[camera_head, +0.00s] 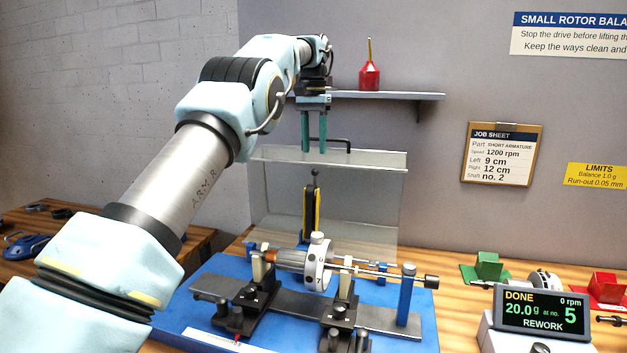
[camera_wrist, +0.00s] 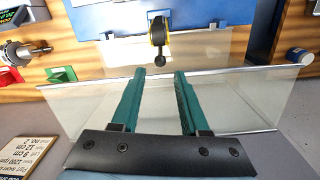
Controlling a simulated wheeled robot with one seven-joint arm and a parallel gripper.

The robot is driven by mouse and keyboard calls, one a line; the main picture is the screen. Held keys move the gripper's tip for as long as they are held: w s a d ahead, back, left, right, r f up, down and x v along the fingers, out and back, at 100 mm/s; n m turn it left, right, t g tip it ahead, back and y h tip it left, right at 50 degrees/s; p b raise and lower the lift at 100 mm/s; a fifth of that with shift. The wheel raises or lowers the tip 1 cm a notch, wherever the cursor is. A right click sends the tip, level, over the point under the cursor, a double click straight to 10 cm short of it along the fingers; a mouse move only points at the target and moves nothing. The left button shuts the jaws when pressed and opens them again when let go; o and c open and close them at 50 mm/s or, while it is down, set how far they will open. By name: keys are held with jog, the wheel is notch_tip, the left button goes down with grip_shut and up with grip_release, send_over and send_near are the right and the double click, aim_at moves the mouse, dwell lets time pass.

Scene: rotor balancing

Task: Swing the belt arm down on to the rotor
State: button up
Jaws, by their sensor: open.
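The belt arm (camera_head: 311,212) is yellow and black with a dark knob on top. It stands upright behind the rotor in the head view, and it also shows in the wrist view (camera_wrist: 158,38). The rotor (camera_head: 304,262) lies across the supports of the balancing machine, with a white numbered disc and a copper-coloured part. My gripper (camera_head: 314,148) is open and empty, its teal fingers pointing down above the clear guard, higher than the belt arm's knob. In the wrist view the fingers (camera_wrist: 158,75) are apart, with the belt arm beyond their tips.
A clear guard (camera_head: 380,161) with a dark handle stands raised around the back of the machine. A shelf (camera_head: 415,96) holds a red oil can (camera_head: 369,77). The display (camera_head: 543,312) reads DONE, 0 rpm, 20.0 g at no. 5, REWORK. Green (camera_head: 487,267) and red (camera_head: 606,288) holders sit at right.

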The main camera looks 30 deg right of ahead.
aim_at(314, 170)
notch_tip(314, 170, down, 11)
jog(key=shift+r, duration=0.2)
dwell(0.3)
grip_shut()
dwell(1.4)
